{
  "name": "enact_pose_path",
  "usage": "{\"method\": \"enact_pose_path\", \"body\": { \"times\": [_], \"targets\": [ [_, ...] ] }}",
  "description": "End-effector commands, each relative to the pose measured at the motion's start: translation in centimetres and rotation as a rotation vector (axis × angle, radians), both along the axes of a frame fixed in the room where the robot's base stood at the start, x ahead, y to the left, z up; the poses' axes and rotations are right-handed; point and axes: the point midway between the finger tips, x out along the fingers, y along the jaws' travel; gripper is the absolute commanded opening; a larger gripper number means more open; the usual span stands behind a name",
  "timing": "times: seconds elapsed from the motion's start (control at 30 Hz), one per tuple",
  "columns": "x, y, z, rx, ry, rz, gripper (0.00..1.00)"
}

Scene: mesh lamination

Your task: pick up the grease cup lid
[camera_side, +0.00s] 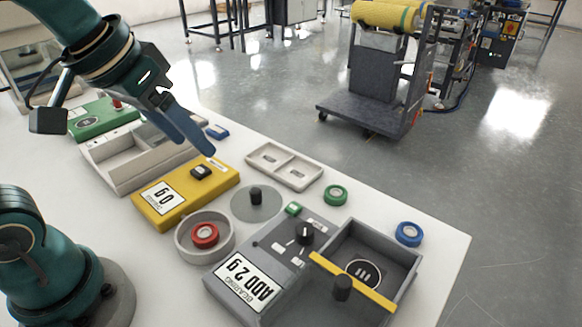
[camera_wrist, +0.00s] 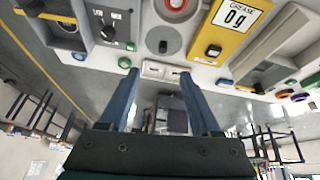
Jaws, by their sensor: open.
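A flat grey round lid (camera_side: 270,208) with a black knob lies on the white table beside the round grey cup (camera_side: 184,243), which has a red ring inside. I take this disc to be the grease cup lid. The lid (camera_wrist: 172,34) also shows at the top middle in the wrist view, and the cup is cut off at the top edge. My gripper (camera_side: 207,146) is in the air above the yellow grease scale, up and left of the lid in the side view. Its two blue fingers (camera_wrist: 160,73) are apart with nothing between them.
The yellow scale (camera_side: 222,184) reads 0 g. A grey machine (camera_side: 257,250) marked ADD 2 g stands in front of the lid, with an open box (camera_side: 405,262) crossed by a yellow bar. A pale tray (camera_side: 284,167) and green ring (camera_side: 335,195) lie behind.

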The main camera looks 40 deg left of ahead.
Motion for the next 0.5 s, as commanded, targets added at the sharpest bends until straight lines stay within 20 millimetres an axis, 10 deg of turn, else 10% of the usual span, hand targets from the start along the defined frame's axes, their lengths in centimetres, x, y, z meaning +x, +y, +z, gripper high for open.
{"method": "enact_pose_path", "body": {
  "times": [0.5],
  "targets": [
    [11.2, 0.9, -6.4, -0.037, 0.282, 0.119, 0.64]
  ]
}}
